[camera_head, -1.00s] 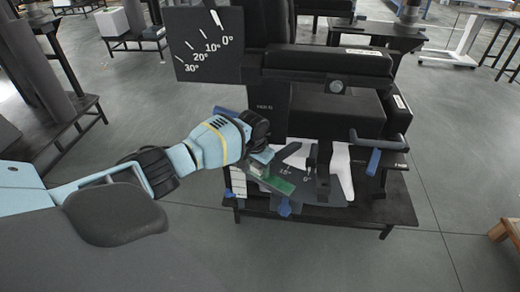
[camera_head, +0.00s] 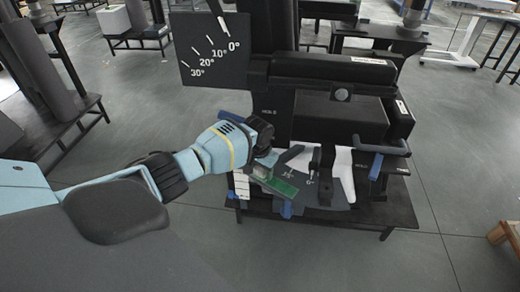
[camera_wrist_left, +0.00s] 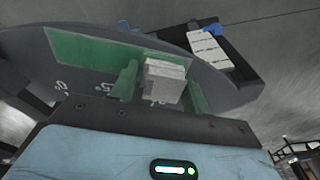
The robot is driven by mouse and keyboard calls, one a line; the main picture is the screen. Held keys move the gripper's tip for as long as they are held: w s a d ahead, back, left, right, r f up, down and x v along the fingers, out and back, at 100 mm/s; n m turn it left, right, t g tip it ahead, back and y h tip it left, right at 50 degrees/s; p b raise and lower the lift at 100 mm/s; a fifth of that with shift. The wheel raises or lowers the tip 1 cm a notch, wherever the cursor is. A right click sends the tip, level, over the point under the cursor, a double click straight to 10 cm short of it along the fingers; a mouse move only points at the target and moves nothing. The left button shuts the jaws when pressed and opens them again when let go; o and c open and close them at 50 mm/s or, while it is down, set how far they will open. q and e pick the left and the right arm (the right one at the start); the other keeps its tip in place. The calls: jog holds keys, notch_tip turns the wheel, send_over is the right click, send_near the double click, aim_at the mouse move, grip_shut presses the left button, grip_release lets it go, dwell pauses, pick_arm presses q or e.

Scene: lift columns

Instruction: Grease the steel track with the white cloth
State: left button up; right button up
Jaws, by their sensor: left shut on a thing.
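My left gripper (camera_head: 262,171) is at the front of the black machine, over the grey plate with degree marks (camera_head: 312,186). In the left wrist view the left gripper (camera_wrist_left: 160,88) is shut on a small white block-like piece, which I take as the folded white cloth (camera_wrist_left: 165,80). Green pieces stand on both sides of it. A flat green strip (camera_wrist_left: 90,56) runs along the grey curved plate (camera_wrist_left: 40,75) behind the cloth. I cannot tell which surface is the steel track, or whether the cloth touches the plate. My right gripper is not in view.
The black machine (camera_head: 340,117) stands on a low dark table (camera_head: 400,210). A dial panel (camera_head: 208,50) hangs above my left arm. A blue-ended handle (camera_head: 376,166) sticks out at the right. A white marked strip (camera_head: 241,186) lies left of the gripper. The floor in front is clear.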

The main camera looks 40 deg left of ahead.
aim_at(283, 189)
pick_arm(q)
jog(key=shift+w+d+f, duration=0.2)
jog(key=shift+d+f, duration=0.05)
jog(key=shift+d, duration=0.45)
jog(key=shift+d+f, duration=0.15)
jog(key=shift+d, duration=0.1)
jog(key=shift+s+d+p, duration=0.2)
jog(key=shift+d+p, duration=0.5)
jog(key=shift+d, duration=1.05)
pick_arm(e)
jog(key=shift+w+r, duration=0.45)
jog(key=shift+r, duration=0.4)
pick_arm(q)
jog(key=shift+f, duration=0.1)
jog(key=shift+d, duration=0.1)
jog(key=shift+w+d+p, duration=0.15)
jog(key=shift+d+p, duration=0.35)
jog(key=shift+d, duration=0.95)
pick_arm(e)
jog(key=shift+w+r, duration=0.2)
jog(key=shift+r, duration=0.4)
